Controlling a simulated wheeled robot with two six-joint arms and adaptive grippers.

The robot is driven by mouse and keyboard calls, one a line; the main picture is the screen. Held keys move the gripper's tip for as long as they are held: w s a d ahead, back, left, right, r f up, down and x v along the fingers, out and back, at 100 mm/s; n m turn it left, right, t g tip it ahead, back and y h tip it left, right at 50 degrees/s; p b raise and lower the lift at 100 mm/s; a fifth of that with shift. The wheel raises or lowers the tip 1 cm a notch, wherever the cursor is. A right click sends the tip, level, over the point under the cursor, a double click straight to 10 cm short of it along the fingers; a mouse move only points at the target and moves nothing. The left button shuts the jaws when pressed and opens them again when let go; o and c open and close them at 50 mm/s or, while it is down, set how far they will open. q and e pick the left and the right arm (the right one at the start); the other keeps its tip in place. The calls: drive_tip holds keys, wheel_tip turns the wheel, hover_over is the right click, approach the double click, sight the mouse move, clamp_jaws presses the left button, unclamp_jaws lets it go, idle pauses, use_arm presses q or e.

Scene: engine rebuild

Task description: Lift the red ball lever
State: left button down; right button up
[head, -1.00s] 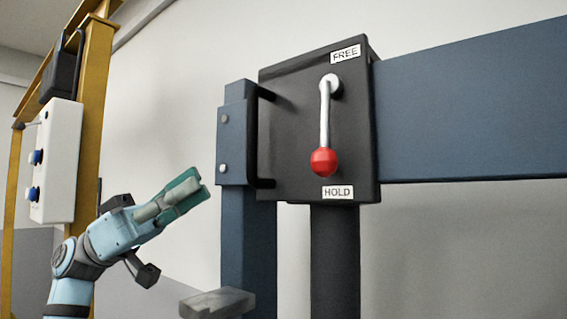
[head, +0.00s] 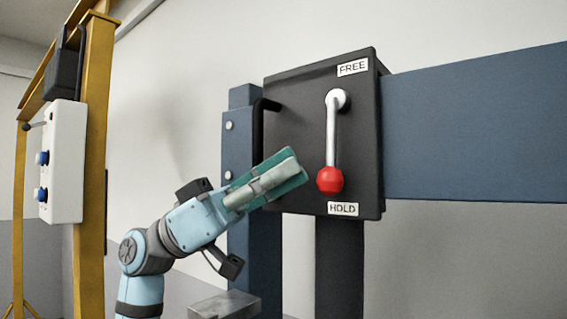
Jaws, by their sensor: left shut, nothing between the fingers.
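The lever is a silver rod (head: 332,135) with a red ball (head: 330,180) at its lower end. It hangs down from a pivot near the top of a black box (head: 290,120). The ball sits just above the HOLD label (head: 343,209); the FREE label (head: 353,68) is at the top. My left gripper (head: 298,172) is shut and empty, left of the ball and at about its height in the picture. A small gap shows between the fingertips and the ball. My right gripper is not in view.
A black bar handle (head: 258,135) is on the box's left side, partly behind my left gripper. A blue beam (head: 475,125) runs right from the box. A yellow frame (head: 92,150) with a white blue-button panel (head: 63,160) stands at left. A grey block (head: 225,304) is below.

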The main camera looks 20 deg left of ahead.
use_arm(q)
drive_tip(key=shift+w+d+f, duration=0.1)
drive_tip(key=shift+d+f, duration=0.05)
drive_tip(key=shift+d, duration=0.05)
idle(0.3)
